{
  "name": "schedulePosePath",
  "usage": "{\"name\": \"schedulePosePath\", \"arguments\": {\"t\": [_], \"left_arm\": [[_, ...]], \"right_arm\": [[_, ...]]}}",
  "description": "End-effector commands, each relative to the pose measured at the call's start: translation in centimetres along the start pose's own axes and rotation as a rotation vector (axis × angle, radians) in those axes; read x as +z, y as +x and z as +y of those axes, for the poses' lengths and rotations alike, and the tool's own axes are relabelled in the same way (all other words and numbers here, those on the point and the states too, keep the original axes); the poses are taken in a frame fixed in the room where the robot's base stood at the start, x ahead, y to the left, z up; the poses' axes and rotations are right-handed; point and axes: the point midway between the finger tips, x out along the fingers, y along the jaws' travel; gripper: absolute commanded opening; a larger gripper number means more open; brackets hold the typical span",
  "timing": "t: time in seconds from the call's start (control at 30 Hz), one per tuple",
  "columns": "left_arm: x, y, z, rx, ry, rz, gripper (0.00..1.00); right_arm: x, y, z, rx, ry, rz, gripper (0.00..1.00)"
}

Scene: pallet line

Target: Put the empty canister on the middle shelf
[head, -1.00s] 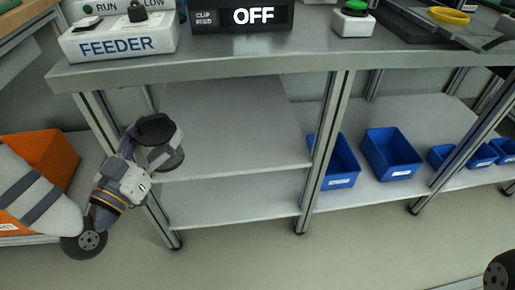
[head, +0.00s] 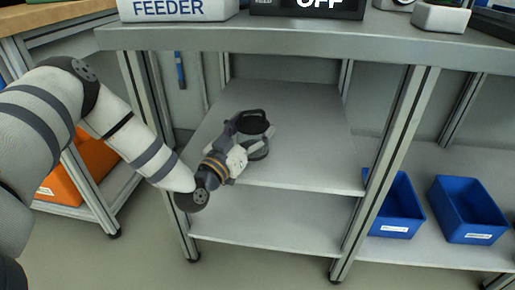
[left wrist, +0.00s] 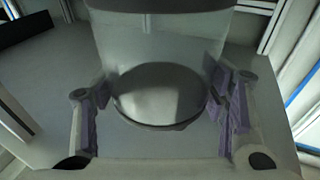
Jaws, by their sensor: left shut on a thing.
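The canister (head: 257,151) is a clear, see-through vessel with a black top and handle, seen in the head view at the shelf's left front part. My left gripper (head: 247,143) is shut on it. In the left wrist view the canister (left wrist: 160,45) stands between the two purple-padded fingers of the gripper (left wrist: 162,115), and its round end shows. The middle shelf (head: 310,130) is the grey board under the bench top. The canister is over this shelf near its front edge, roughly upright; I cannot tell whether it touches the board. My right gripper is not in view.
The bench top (head: 300,45) overhangs the shelf, with posts (head: 390,165) at its sides. A lower shelf (head: 270,228) lies below. Blue bins (head: 470,208) stand to the right, and an orange bin (head: 95,160) at the left. The middle shelf's back and right are bare.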

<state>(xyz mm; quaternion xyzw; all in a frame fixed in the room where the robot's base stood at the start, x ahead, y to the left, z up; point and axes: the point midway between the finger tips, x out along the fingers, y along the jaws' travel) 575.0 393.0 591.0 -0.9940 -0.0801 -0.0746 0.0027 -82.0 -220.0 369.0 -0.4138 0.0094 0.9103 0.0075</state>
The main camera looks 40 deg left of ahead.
Motion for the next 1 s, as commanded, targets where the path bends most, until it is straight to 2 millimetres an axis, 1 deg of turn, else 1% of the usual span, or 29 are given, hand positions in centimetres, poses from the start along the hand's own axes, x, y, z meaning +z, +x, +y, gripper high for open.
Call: {"name": "schedulePosePath", "arguments": {"t": [0.07, 0.1, 0.2, 0.4, 0.57, 0.6, 0.63, 0.67, 0.93, 1.0], "left_arm": [[1.3, 0.5, 0.2, 0.001, 0.0, -0.002, 0.35], [2.3, 0.4, 0.1, 0.0, 0.0, -0.005, 0.35], [4.3, 0.1, 0.1, 0.0, 0.0, -0.006, 0.35], [3.8, 0.1, 0.1, 0.001, -0.001, 0.001, 0.35], [4.2, 0.0, 0.1, 0.001, 0.0, 0.0, 0.35], [4.1, 0.0, 0.1, 0.001, 0.0, 0.0, 0.75], [4.1, 0.0, 0.1, 0.001, 0.0, 0.0, 0.81], [4.1, 0.0, 0.1, 0.001, 0.0, 0.0, 0.86], [4.0, 0.0, 0.1, 0.001, 0.0, 0.0, 0.86], [3.7, 0.1, 0.1, 0.0, -0.001, 0.002, 0.86]], "right_arm": [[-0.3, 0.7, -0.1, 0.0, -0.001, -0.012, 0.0], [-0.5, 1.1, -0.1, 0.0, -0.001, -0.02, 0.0], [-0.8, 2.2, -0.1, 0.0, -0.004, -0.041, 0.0], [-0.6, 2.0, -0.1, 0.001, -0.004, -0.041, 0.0], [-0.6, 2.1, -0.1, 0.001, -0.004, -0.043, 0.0], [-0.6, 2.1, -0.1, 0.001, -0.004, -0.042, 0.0], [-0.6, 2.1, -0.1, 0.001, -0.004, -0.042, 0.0], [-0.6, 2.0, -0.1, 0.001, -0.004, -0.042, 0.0], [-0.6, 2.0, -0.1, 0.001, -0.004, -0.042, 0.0], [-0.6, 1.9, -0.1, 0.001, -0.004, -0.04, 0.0]]}}
